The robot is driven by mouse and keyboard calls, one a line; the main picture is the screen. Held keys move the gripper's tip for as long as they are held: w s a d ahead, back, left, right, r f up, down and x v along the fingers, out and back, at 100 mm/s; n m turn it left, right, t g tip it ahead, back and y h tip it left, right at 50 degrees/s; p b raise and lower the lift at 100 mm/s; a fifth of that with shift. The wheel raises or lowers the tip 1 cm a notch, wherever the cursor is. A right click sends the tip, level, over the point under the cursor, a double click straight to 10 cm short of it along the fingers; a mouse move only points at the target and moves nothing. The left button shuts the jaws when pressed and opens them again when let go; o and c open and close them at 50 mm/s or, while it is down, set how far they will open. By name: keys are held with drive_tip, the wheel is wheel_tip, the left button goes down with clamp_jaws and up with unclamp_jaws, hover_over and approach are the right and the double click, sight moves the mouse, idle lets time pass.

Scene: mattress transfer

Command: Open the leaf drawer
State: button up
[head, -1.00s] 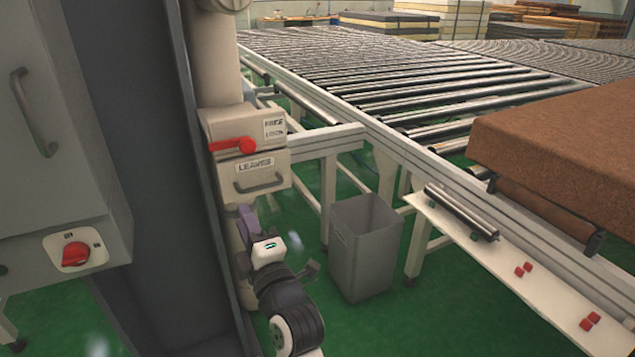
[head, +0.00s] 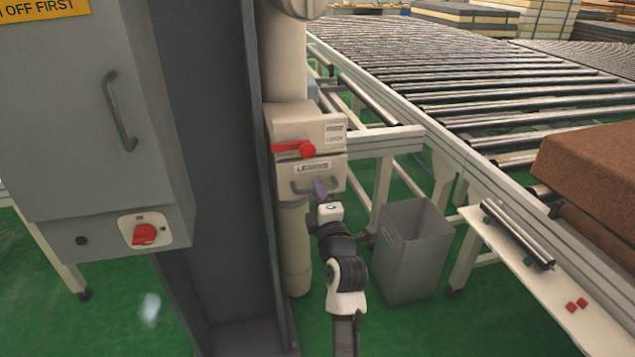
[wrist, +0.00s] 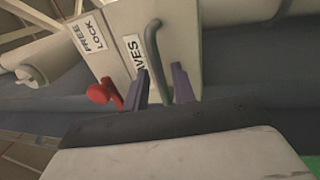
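The leaf drawer (head: 333,172) is a beige front with a label and a grey bar handle (head: 303,187), below a box with a red lever (head: 294,149). The drawer looks shut. In the wrist view the handle (wrist: 153,50) stands upright in the picture beside the partly hidden label (wrist: 132,52). My gripper (head: 320,187) is at the drawer front. Its two purple fingers (wrist: 160,85) are apart, one on each side of the handle's near end. I cannot tell whether either finger touches it.
A grey bin (head: 413,255) stands on the floor right of my arm. A grey column (head: 215,150) and a cabinet with a red switch (head: 145,234) are at the left. The roller conveyor (head: 470,85) runs behind, with a brown mattress (head: 590,165) at right.

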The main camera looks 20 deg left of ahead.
drive_tip(key=shift+w+a+r, duration=0.15)
drive_tip(key=shift+w+a, duration=0.25)
drive_tip(key=shift+w, duration=0.2)
clamp_jaws()
drive_tip(key=shift+s+d, duration=0.1)
